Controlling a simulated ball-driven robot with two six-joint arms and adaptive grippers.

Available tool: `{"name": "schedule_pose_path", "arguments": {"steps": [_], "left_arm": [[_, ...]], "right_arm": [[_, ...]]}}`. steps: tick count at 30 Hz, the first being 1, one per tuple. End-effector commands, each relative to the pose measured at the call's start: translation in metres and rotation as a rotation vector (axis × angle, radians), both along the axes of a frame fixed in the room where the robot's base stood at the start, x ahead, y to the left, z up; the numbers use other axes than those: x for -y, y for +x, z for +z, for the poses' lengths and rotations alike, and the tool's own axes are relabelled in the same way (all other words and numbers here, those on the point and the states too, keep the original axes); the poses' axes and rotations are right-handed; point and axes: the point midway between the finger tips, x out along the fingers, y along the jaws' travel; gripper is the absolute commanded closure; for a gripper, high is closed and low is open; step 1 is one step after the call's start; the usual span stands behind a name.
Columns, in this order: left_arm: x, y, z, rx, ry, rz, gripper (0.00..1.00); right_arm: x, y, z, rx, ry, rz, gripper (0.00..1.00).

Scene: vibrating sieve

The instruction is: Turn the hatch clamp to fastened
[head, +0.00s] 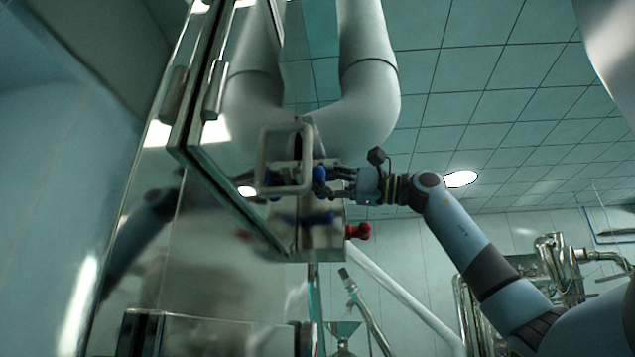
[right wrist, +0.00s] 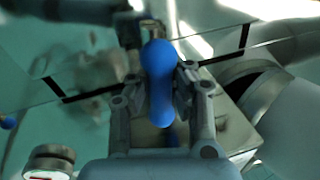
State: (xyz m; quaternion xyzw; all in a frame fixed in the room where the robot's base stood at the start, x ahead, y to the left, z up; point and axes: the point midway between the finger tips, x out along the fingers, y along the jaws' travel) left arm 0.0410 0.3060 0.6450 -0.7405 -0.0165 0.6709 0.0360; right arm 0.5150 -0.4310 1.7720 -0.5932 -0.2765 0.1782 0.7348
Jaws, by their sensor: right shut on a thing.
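The hatch clamp's blue handle (head: 319,174) is at the steel hatch (head: 322,232) in the middle of the head view. In the right wrist view the blue handle (right wrist: 158,82) is a rounded grip standing roughly upright in the picture between the fingers. My right gripper (head: 326,180) reaches in from the right and is shut on this handle. The fingers also show close on both sides of it in the wrist view (right wrist: 160,100). The clamp's base is mostly hidden behind handle and fingers. My left gripper is in neither view.
A rectangular metal loop handle (head: 262,160) stands just left of the gripper. A red knob (head: 362,231) sticks out below it. A large grey pipe (head: 368,80) comes down from above. Polished steel panels at left mirror my arm.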

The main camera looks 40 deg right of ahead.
Motion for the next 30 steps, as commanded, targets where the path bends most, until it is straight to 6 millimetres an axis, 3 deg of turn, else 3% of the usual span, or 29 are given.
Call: {"name": "schedule_pose_path", "arguments": {"steps": [9,26,27,30], "left_arm": [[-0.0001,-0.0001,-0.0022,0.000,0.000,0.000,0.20],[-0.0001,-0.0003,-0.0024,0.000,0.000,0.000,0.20],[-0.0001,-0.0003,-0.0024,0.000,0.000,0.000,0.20],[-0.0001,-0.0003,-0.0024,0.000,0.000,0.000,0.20]], "right_arm": [[-0.0011,0.0008,-0.0054,0.071,-0.107,0.004,1.00],[-0.0013,0.0009,-0.0058,0.090,-0.132,0.003,1.00],[-0.0013,0.0009,-0.0058,0.090,-0.132,0.003,0.84],[-0.0012,0.0008,-0.0051,0.092,-0.131,0.003,0.71]]}}
